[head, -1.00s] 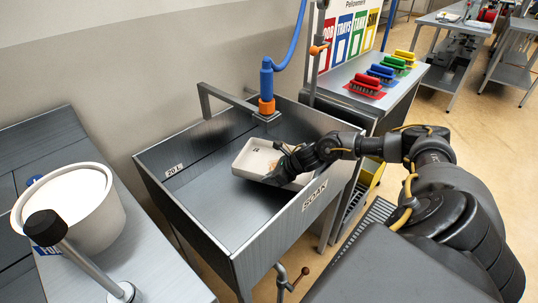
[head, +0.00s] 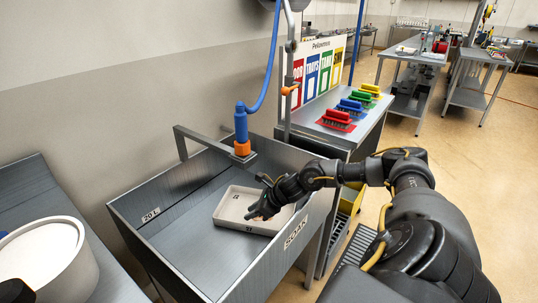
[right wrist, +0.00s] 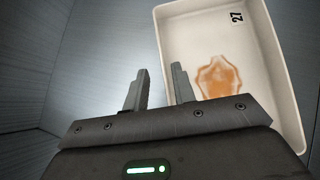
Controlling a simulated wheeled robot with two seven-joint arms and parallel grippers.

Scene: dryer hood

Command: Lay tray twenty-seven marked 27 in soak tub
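The tray marked 27 (head: 226,207) is cream-coloured and shallow. It lies inside the grey soak tub (head: 185,262), towards the tub's right end, and looks flat on the floor. In the right wrist view the tray (right wrist: 270,75) shows its 27 label and an orange-brown stain on its inside. My right gripper (right wrist: 159,92) is open, with a clear gap between its fingers. Its right finger overlaps the tray's near wall in that view; I cannot tell whether they touch. In the head view the right gripper (head: 258,208) is over the tray.
A blue hose nozzle (head: 241,125) hangs over the tub's back edge. A white bucket (head: 50,265) stands on the left counter. Brushes on coloured mats (head: 338,118) line the bench behind right. The tub's left part is clear.

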